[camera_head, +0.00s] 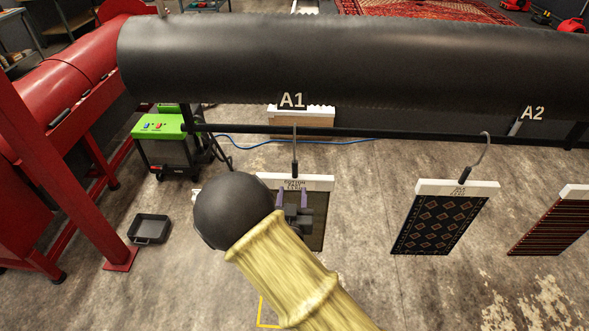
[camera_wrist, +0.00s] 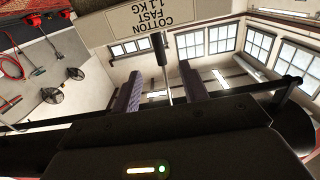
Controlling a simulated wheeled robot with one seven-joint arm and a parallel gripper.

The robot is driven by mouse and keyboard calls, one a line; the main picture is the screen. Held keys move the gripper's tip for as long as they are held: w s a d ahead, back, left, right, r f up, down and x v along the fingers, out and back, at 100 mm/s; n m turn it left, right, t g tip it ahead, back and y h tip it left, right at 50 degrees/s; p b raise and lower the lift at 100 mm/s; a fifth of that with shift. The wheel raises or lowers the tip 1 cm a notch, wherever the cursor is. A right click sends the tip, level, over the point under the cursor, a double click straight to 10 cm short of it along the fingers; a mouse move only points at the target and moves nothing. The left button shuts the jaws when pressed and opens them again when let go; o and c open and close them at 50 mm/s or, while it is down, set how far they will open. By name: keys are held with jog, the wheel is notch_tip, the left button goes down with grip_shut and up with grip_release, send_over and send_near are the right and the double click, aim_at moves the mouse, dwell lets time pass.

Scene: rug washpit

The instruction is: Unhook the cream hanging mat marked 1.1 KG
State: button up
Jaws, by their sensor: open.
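The mat marked COTTON FAST 1.1 KG hangs below sign A1 (camera_head: 292,100). Its pale header bar (camera_head: 318,183) shows in the head view, and its label also shows in the wrist view (camera_wrist: 143,22). What shows of its body (camera_head: 318,236) looks dark olive; my arm hides much of it. Its hook (camera_head: 295,150) has a thin rod and a dark grip, and hangs from the dark rail. My gripper (camera_head: 294,198) is open in front of the header. In the wrist view the hook (camera_wrist: 166,70) appears between the two spread purple fingers; I cannot tell whether they touch it.
A dark patterned mat (camera_head: 441,222) hangs under A2, with a striped mat (camera_head: 556,224) farther right. A large black roller (camera_head: 350,62) and a rail (camera_head: 370,132) run above. A green-topped machine (camera_head: 160,130), a black tray (camera_head: 149,229) and a red frame stand left.

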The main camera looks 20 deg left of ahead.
aim_at(295, 171)
jog(key=shift+p+x, duration=0.45)
jog(key=shift+x, duration=2.4)
jog(key=shift+b+x, duration=0.85)
jog(key=shift+x, duration=1.65)
jog(key=shift+c, duration=0.4)
grip_shut()
jog(key=shift+r, duration=0.2)
jog(key=shift+r+p, duration=0.9)
jog(key=shift+r, duration=1.15)
